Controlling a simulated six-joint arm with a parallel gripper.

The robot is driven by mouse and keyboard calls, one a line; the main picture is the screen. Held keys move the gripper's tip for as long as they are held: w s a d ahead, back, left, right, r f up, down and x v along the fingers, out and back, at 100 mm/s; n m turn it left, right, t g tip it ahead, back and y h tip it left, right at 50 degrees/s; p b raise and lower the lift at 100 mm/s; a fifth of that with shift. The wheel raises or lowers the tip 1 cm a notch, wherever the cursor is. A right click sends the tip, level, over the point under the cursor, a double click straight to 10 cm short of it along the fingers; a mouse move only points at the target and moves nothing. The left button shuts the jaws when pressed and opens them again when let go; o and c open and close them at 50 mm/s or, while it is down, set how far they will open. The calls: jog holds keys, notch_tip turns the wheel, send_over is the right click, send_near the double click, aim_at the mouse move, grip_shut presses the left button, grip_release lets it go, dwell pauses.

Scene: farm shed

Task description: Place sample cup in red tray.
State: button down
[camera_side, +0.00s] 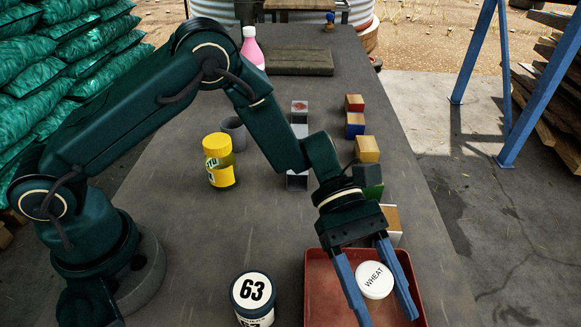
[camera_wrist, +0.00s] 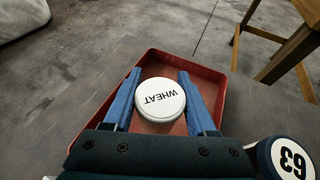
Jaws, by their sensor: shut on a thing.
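The sample cup (camera_side: 375,281) has a white round lid marked WHEAT. It is upright between the two blue fingers of my gripper (camera_side: 390,317), which is shut on it. The cup also shows between the fingers in the wrist view (camera_wrist: 160,100). The red tray (camera_side: 321,290) lies under the gripper near the front of the table, and its rim shows around the fingers in the wrist view (camera_wrist: 216,84). The cup is over or inside the tray. I cannot tell whether it touches the tray floor; its lower body is mostly hidden.
A dark jar marked 63 (camera_side: 253,300) stands just left of the tray. A yellow bottle (camera_side: 219,162), a grey cup (camera_side: 233,133) and a pink bottle (camera_side: 252,48) stand farther back. Several coloured blocks (camera_side: 367,149) line the right side behind the tray.

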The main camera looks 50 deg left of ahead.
aim_at(375, 311)
jog(key=shift+f, duration=1.65)
jog(key=shift+c, duration=1)
grip_release()
jog(key=shift+f, duration=0.1)
